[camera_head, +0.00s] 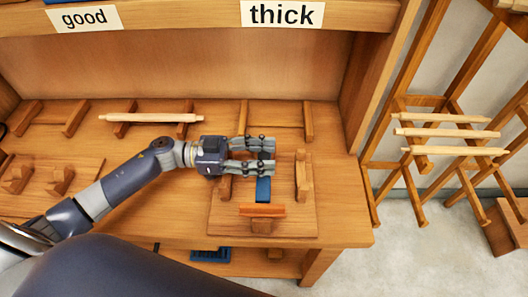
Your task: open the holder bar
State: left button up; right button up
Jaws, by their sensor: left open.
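A wooden holder on a board (290,222) stands at the right end of the bench, with wooden uprights at its sides. An orange-brown bar (262,211) lies crosswise on a small block at its front. A blue piece (263,188) runs lengthwise behind that bar. I cannot tell for certain which of these is the holder bar. My left gripper (272,156) is over the middle of the holder, fingers pointing right and apart, with no object visible between them. It hides the rear part of the blue piece. My right gripper is not in view.
A pale rod (152,117) rests across two wooden supports at the back left. More empty supports (60,180) stand at left. A shelf with "good" (84,18) and "thick" (282,13) signs overhangs the bench. A wooden rack with pale rods (446,133) stands at right.

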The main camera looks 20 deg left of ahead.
pick_arm(q)
jog(key=shift+w+d, duration=0.1)
jog(key=shift+d, duration=0.1)
jog(key=shift+c, duration=0.3)
grip_shut()
